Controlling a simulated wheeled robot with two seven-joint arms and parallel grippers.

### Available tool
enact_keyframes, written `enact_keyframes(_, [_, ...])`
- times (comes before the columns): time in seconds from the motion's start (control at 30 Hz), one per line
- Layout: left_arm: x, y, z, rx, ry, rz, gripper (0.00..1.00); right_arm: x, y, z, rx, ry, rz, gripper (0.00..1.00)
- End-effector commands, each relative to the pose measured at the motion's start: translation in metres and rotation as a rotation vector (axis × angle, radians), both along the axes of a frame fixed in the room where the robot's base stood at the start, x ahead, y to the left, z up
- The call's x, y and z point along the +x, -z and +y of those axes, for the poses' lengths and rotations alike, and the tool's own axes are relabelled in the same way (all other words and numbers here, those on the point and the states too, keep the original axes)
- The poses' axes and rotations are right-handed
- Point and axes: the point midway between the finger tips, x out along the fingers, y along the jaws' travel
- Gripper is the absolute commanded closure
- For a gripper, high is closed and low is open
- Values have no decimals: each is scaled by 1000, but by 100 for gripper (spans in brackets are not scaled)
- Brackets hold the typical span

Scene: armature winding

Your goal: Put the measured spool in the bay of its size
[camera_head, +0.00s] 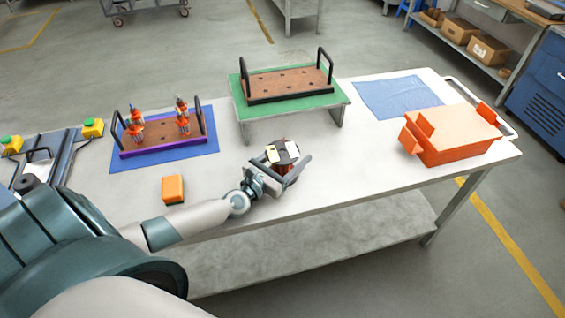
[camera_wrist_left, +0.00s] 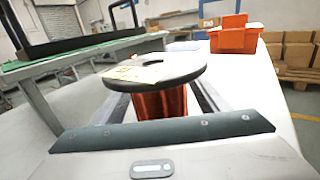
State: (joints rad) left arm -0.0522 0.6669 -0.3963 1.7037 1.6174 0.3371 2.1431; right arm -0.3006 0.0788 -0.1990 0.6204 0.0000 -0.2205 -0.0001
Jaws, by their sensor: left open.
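The spool (camera_head: 284,150) stands upright on the table. It has a dark round flange with a pale label on top. In the left wrist view the spool (camera_wrist_left: 160,103) shows copper-coloured winding under the flange. My left gripper (camera_head: 286,168) is open at the spool, with a finger on either side of it. Whether the fingers touch the winding cannot be told, as the flange hides part of them. An orange holder (camera_head: 455,138) with raised flaps lies at the table's right end. It also shows in the left wrist view (camera_wrist_left: 236,37). My right gripper is not in view.
A black-handled rack (camera_head: 288,84) stands on a green-topped stand (camera_head: 245,112) behind the spool. Another rack (camera_head: 160,143) with red-and-silver parts sits on a blue mat at left. An orange block (camera_head: 173,189) lies front left. A blue cloth (camera_head: 398,97) lies flat at back right.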

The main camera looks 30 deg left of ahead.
Motion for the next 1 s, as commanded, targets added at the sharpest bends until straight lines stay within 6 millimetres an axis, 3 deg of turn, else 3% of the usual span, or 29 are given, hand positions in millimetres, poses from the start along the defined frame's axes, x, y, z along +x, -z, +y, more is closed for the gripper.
enact_keyframes(0.3, [0, 0, 0, 0, 0, 0, 32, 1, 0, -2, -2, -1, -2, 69])
enact_keyframes(0.37, [0, 0, 0, 0, 0, 0, 44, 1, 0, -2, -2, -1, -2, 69])
enact_keyframes(0.6, [0, 0, 0, 0, 0, 0, 100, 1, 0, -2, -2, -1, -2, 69])
enact_keyframes(1.0, [1, -7, 0, 0, -1, -5, 100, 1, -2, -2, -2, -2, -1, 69])
